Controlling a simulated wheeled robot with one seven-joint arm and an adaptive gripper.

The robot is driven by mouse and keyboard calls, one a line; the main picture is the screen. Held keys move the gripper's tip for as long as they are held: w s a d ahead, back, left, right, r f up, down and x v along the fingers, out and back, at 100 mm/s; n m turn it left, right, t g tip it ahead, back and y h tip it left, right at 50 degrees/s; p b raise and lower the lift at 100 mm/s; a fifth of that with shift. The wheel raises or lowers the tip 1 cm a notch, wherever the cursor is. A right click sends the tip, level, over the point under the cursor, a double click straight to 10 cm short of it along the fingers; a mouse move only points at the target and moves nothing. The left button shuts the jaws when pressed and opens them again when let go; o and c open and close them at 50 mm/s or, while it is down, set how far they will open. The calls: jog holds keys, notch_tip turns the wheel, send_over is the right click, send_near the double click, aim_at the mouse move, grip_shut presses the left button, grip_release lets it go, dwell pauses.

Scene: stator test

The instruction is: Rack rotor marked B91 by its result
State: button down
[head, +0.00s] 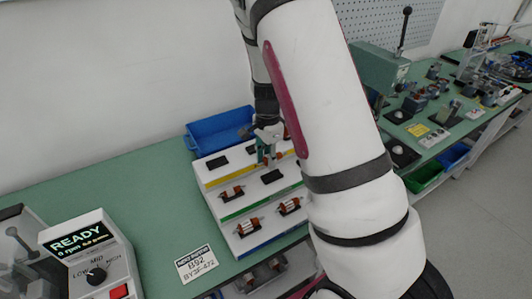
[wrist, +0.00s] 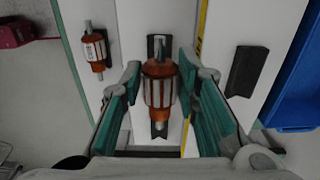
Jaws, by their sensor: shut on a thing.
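My gripper (head: 268,140) is over the stepped white rack (head: 223,211), near its yellow-striped tier. It is shut on a copper-and-steel rotor, seen between its green fingers in the wrist view (wrist: 158,85). That rotor lies in line with a dark cradle; whether it touches the cradle cannot be told. No marking on it can be read. Other rotors lie on lower tiers: one at the left (head: 231,192), one at the front (head: 248,226) and one to its right (head: 290,206). A rotor with a small label also shows in the wrist view (wrist: 96,50); its text is unreadable.
An empty dark cradle (wrist: 247,70) is beside the yellow stripe. A blue bin (head: 218,130) stands behind the rack. A tester (head: 92,260) reading READY, 0 rpm is at lower left.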

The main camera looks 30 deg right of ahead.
aim_at(267, 179)
jog(key=shift+f+b, duration=0.65)
jog(key=shift+f, duration=1.15)
jog(key=shift+f, duration=0.15)
jog(key=shift+f, duration=0.35)
jog(key=shift+f+b, duration=0.55)
jog(key=shift+f, duration=0.2)
jog(key=c, duration=1.2)
grip_release()
jog(key=shift+o, duration=0.2)
notch_tip(267, 179, up, 12)
